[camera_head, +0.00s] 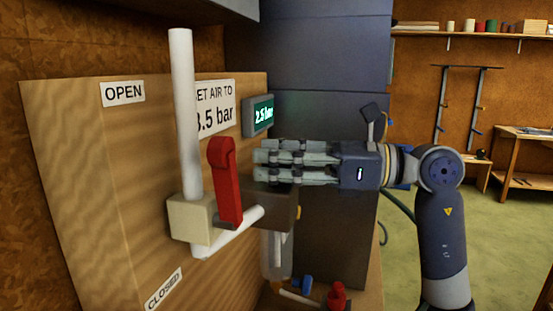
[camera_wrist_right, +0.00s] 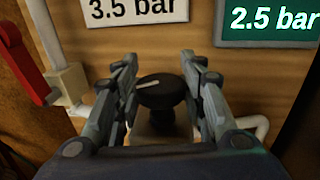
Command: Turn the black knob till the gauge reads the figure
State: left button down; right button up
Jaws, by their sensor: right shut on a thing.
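My right gripper (camera_head: 262,164) reaches in from the right in the head view and is shut on the knob, one finger on each side in the wrist view. Its fingers hide the knob in the head view. The gauge (camera_head: 259,115) is a green-lit display reading 2.5 bar; it also shows in the wrist view (camera_wrist_right: 268,20). The white sign (camera_head: 216,106) reads 3.5 bar, partly covered by a pipe. My left gripper is not in view.
A red lever (camera_head: 225,180) on a cream valve block with white pipes stands left of the gripper. OPEN (camera_head: 124,93) and CLOSED (camera_head: 164,289) labels are on the wooden panel. A small red object (camera_head: 337,296) lies below. Open floor (camera_head: 510,225) is at right.

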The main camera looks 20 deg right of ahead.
jog(key=shift+t, duration=0.3)
jog(key=shift+m+t+h, duration=1.1)
jog(key=shift+m+t, duration=0.1)
jog(key=shift+t, duration=0.2)
jog(key=shift+m+t+h, duration=1.7)
jog(key=shift+m+h, duration=0.1)
jog(key=shift+h, duration=0.5)
jog(key=o, duration=1)
jog(key=shift+v, duration=3.8)
